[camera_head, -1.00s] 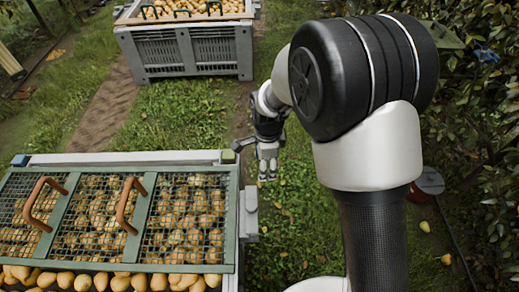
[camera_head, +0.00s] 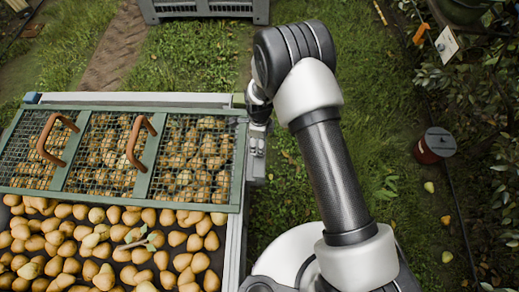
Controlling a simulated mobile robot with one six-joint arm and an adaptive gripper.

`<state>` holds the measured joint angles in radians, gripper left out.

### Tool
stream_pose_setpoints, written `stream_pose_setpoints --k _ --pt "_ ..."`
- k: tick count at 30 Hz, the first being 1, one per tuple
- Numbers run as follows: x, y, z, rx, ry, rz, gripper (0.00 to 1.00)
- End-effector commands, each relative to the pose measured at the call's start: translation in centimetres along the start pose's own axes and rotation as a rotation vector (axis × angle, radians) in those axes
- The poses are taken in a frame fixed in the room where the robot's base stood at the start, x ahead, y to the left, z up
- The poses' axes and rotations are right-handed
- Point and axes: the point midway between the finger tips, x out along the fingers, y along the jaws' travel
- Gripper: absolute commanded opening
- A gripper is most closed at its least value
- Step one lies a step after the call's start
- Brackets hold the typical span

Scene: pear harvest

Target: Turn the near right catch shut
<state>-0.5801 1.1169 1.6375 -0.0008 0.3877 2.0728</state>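The near bin (camera_head: 236,225) is full of pears, and a green-framed mesh lid (camera_head: 240,165) with two brown handles lies over its far part. A small grey fitting (camera_head: 249,170), possibly a catch, sits on the bin's right outer side near the lid. I cannot tell whether it is turned open or shut. My gripper (camera_head: 257,150) points down beside the right edge of the bin, close to this fitting. My arm partly hides it from above. Its fingers are too small to tell open from shut or whether they touch the fitting.
Loose pears (camera_head: 100,245) lie uncovered in the bin's near part, with a leafy twig on them. A grey bin (camera_head: 205,8) stands at the back. Grass right of my arm is mostly free, with a red-brown bucket (camera_head: 430,150) and a few fallen pears. Dense foliage borders the right.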

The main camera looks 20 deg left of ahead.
Motion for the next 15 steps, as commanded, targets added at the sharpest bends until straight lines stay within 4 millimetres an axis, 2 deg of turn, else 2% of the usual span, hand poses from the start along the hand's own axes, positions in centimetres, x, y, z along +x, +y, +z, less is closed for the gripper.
stream_pose_setpoints --k 1,6,10,15 --pt "1.5 0.1 -0.1 0.000 0.001 0.002 0.61" --pt "4.5 0.1 -0.1 0.000 0.001 0.001 0.61" --pt "6.0 0.0 0.0 0.000 0.000 0.000 0.61" --pt "6.8 0.0 0.0 0.000 0.000 -0.001 0.61"
